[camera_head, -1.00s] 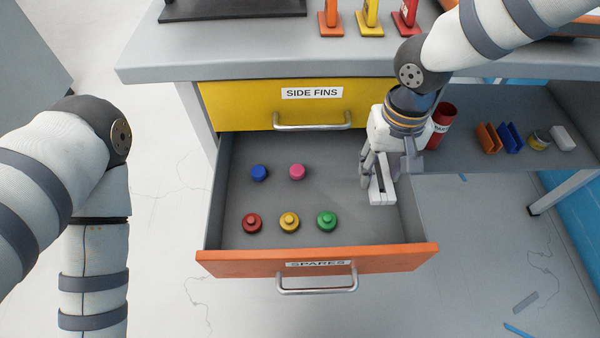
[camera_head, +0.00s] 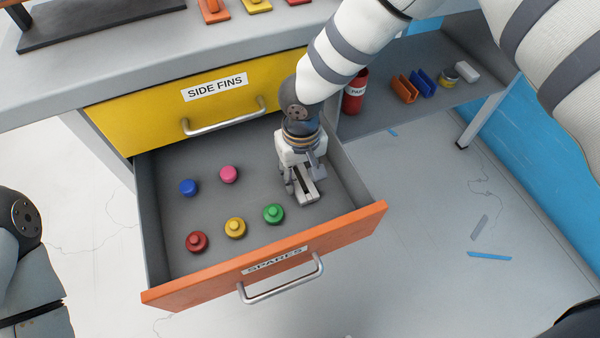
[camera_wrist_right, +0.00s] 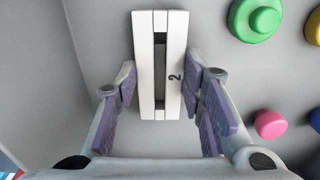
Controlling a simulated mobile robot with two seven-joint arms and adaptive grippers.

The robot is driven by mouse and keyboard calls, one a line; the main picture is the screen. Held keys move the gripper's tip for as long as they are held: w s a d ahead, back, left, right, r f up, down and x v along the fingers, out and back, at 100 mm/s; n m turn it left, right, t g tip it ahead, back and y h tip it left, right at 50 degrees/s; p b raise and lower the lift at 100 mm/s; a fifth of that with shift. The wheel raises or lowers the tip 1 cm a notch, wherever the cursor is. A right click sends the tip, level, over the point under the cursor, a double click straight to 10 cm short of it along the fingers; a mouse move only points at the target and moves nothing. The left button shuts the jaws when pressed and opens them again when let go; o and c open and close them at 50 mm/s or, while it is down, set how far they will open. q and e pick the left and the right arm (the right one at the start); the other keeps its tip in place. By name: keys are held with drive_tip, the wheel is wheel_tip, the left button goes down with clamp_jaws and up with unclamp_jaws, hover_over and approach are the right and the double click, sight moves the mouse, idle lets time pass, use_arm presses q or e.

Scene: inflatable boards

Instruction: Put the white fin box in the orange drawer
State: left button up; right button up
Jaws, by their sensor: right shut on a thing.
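The white fin box (camera_head: 309,197) is a narrow slotted block inside the open orange-fronted drawer (camera_head: 345,231), labelled SPARES, in its right part. My right gripper (camera_head: 301,184) reaches down into the drawer and is shut on the box. In the right wrist view, the box (camera_wrist_right: 146,60) shows a dark slot and a "2", with the purple-padded fingers of my right gripper (camera_wrist_right: 163,88) on both sides. I cannot tell if the box touches the drawer floor. My left arm shows at the lower left; its gripper is out of view.
Blue (camera_head: 188,187), pink (camera_head: 228,174), red (camera_head: 197,242), yellow (camera_head: 235,228) and green (camera_head: 273,213) knobs stand in the drawer, left of the box. The yellow SIDE FINS drawer (camera_head: 150,112) above is shut. A shelf (camera_head: 385,115) at right holds a red can (camera_head: 355,92) and small items.

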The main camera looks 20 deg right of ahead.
sight(301, 180)
drive_tip(key=shift+f, duration=0.2)
drive_tip(key=o, duration=1.2)
use_arm(q)
drive_tip(key=shift+w+r+t+p, duration=0.3)
drive_tip(key=shift+w+r+p, duration=0.4)
drive_tip(key=shift+r+p, duration=0.3)
use_arm(e)
wheel_tip(301, 180, up, 12)
drive_tip(key=shift+r, duration=0.25)
